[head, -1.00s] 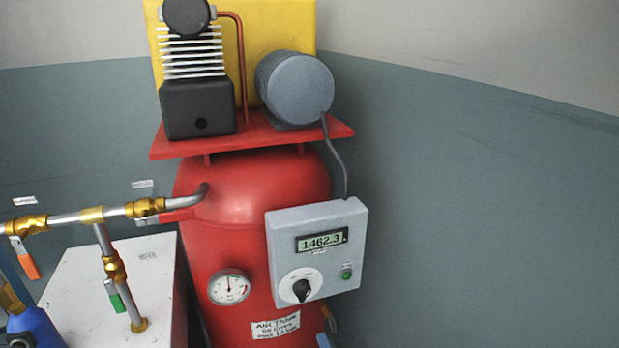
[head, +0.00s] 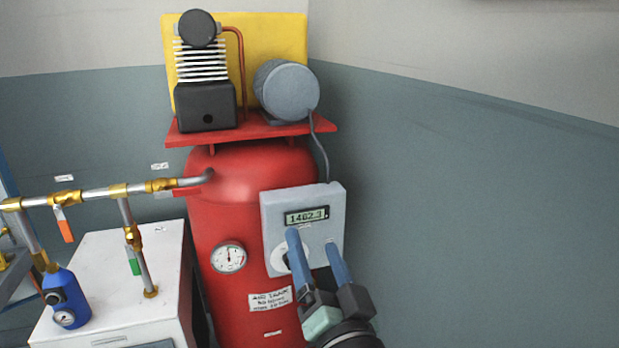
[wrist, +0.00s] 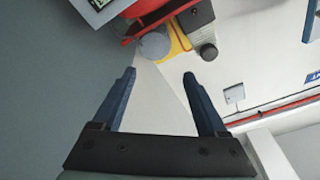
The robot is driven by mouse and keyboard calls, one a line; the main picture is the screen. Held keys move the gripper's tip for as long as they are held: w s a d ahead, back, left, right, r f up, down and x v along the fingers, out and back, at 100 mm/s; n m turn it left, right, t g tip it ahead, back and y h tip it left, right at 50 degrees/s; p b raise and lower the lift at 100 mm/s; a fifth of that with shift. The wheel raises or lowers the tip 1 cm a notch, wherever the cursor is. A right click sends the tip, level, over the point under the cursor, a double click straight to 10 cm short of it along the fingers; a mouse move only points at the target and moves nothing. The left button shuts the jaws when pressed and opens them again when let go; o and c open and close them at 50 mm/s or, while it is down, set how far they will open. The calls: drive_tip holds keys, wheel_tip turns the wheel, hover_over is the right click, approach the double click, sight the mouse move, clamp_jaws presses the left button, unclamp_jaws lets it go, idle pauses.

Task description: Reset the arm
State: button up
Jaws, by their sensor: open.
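My gripper (head: 314,240) is open and empty in the head view, its two blue fingers spread in front of the grey control box (head: 330,205). The fingers hide part of the box's lower face, including most of its dial and its green button. In the wrist view my gripper (wrist: 158,80) shows both blue fingers apart with nothing between them. The corner of the control box (wrist: 85,8) shows at the top left there. I cannot tell whether a fingertip touches the box.
A red air tank (head: 222,290) carries a gauge (head: 228,257), a grey motor (head: 286,88) and a black pump (head: 205,106). Pipes with valves and a blue filter unit (head: 66,290) stand at left by a white cabinet (head: 110,290). The space along the right wall (head: 480,200) is clear.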

drive_tip(key=s+r+n+t+h, duration=0.1)
drive_tip(key=s+r+t, duration=0.3)
drive_tip(key=r, duration=0.6)
drive_tip(key=s+a+r+n+t+h, duration=0.15)
drive_tip(key=s+r, duration=0.35)
drive_tip(key=r, duration=0.5)
drive_tip(key=s+r+n+t+h, duration=0.1)
drive_tip(key=s+r+n+t, duration=0.1)
drive_tip(key=s+r, duration=0.5)
wheel_tip(320, 180, up, 24)
drive_tip(key=w+h+p, duration=0.1)
drive_tip(key=p, duration=1.9)
drive_tip(key=shift+d+f+p, duration=0.2)
drive_tip(key=shift+d+p, duration=0.05)
drive_tip(key=shift+p, duration=0.1)
drive_tip(key=shift+t, duration=0.25)
